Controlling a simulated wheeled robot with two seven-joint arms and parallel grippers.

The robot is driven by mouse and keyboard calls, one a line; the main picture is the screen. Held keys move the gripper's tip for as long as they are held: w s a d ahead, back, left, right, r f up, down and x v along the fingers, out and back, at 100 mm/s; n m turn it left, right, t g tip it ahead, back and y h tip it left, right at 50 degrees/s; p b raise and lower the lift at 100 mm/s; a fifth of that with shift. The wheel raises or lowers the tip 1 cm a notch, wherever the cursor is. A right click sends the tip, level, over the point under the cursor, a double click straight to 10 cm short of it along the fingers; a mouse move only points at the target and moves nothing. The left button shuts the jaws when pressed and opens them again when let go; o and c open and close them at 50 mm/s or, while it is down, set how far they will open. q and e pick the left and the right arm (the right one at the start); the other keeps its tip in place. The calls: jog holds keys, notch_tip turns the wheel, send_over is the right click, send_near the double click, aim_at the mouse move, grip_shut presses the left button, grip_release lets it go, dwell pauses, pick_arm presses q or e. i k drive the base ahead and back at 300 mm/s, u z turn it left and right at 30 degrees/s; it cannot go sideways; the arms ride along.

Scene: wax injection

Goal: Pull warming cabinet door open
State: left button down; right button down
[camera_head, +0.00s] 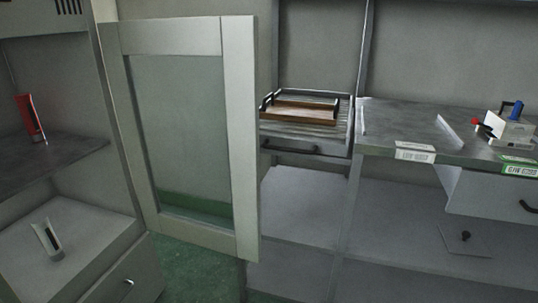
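The warming cabinet (70,150) stands at the left, with its inside in plain view. Its door (243,140), a pale frame around a glass pane (180,130), stands swung open to the right of the cabinet. Inside, a red tube (30,118) stands on the dark upper shelf (60,155). A white tube (48,240) with a dark mark leans on the lower shelf. No handle shows on the visible side of the door. Neither of my grippers shows in the head view.
Right of the door, a wooden tray (303,112) with dark handles sits on a slatted drawer unit. A grey workbench (400,125) holds a small white device (512,128) with red and blue parts. Green floor (205,270) shows below the door.

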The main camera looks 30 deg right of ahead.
aim_at(234, 38)
jog(key=k, duration=1.1)
jog(key=z, duration=0.9)
jog(key=i, duration=1.85)
jog(key=u, duration=1.05)
